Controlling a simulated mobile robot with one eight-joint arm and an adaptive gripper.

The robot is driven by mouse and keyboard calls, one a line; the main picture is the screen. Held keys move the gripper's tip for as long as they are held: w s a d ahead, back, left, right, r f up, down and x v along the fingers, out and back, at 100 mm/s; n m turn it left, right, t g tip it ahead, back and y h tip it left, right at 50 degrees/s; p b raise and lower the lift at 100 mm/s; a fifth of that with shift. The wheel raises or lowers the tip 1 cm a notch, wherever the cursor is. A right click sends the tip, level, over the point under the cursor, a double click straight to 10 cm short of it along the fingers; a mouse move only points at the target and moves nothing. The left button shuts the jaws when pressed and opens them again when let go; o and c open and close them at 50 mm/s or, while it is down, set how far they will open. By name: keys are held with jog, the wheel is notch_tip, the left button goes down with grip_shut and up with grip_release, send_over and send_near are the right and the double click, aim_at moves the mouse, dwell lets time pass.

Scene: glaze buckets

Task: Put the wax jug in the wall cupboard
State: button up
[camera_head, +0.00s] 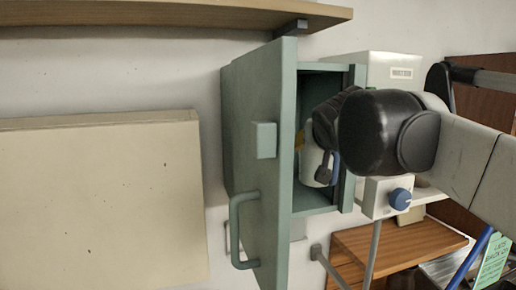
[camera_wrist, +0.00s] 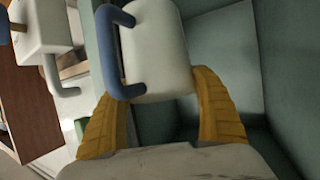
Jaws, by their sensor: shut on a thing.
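The green wall cupboard (camera_head: 359,190) has its door (camera_head: 264,110) standing open to the left. The wax jug (camera_head: 311,168) is pale with a blue handle, partly hidden by my arm at the cupboard's opening. In the wrist view the jug (camera_wrist: 158,48) lies between my yellow fingers, with its blue handle (camera_wrist: 110,55) toward the left. My gripper (camera_wrist: 155,90) is shut on the jug's body. Green cupboard walls (camera_wrist: 220,60) show behind and to the right of the jug. Whether its base touches the cupboard floor cannot be seen.
A wooden shelf (camera_head: 150,14) runs above. A wooden surface (camera_head: 390,243) is below right. A cream panel (camera_head: 100,200) fills the left.

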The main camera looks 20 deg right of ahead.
jog(key=w+p, duration=0.3)
jog(key=w, duration=1)
notch_tip(320, 180, down, 7)
jog(key=p, duration=0.1)
jog(key=shift+w, duration=0.15)
jog(key=shift+f, duration=0.1)
jog(key=o, duration=1.2)
jog(key=b+v, duration=0.1)
jog(key=v, duration=1.1)
jog(key=shift+d+b, duration=0.1)
jog(key=shift+b, duration=0.2)
